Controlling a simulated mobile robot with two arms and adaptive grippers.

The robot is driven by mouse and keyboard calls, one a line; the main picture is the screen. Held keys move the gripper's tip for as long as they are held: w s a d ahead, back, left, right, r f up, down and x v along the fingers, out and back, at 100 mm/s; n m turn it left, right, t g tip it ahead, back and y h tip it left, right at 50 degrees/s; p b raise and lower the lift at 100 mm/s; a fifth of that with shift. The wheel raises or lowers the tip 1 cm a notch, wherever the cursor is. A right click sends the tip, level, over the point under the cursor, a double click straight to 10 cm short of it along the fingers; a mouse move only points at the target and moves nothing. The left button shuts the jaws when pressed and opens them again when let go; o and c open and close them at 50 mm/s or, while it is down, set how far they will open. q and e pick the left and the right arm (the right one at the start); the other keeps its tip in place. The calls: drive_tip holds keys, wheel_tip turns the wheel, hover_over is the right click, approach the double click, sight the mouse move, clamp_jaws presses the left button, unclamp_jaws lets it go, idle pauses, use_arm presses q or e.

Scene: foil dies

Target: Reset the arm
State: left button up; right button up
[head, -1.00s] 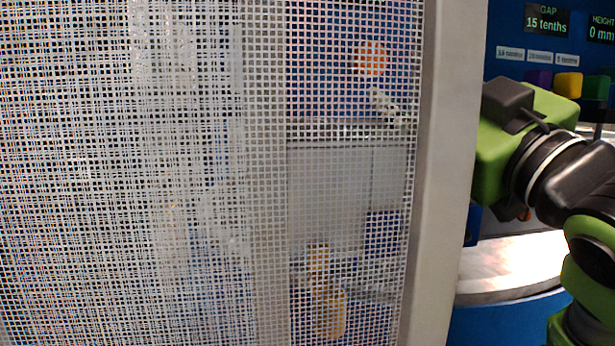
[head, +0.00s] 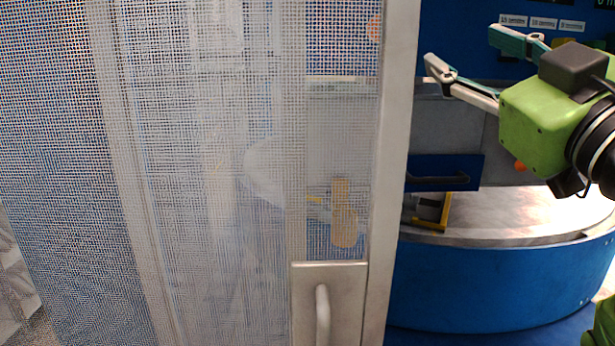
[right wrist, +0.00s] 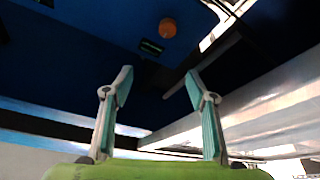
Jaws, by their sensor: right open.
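My right gripper (head: 462,62) is at the upper right of the head view, to the right of the mesh door's grey frame. Its two fingers point left and are spread apart with nothing between them. The right wrist view shows the same open fingers (right wrist: 158,85) with an empty gap. My green and black right arm enters from the right edge. My left gripper is not in view.
A mesh door (head: 397,130) with a grey handle (head: 322,312) covers the left and middle. Behind the mesh are an orange disc and a wooden-coloured object (head: 343,222), partly blurred. A round blue base (head: 490,285) with a metal top stands at right, below my arm.

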drive_tip(key=w+f+m+g+h, duration=0.15)
drive_tip(key=w+f, duration=0.25)
drive_tip(key=f, duration=0.7)
drive_tip(key=w+f+m+g, duration=0.1)
drive_tip(key=w+f+g, duration=0.3)
drive_tip(key=f, duration=0.8)
wheel_tip(320, 180, down, 21)
drive_tip(key=s+m+g+h, duration=0.1)
drive_tip(key=s+g, duration=0.2)
drive_tip(key=g, duration=0.1)
drive_tip(key=s+f+m+g+h, duration=0.2)
drive_tip(key=s+f+g, duration=0.6)
drive_tip(key=s+f, duration=1.8)
wheel_tip(320, 180, down, 27)
drive_tip(key=s+g, duration=0.2)
drive_tip(key=s+d+f, duration=0.2)
drive_tip(key=s+f, duration=0.6)
drive_tip(key=s+d+f+g, duration=0.1)
drive_tip(key=s+f, duration=0.8)
drive_tip(key=shift+d+f, duration=0.15)
drive_tip(key=shift+d, duration=0.25)
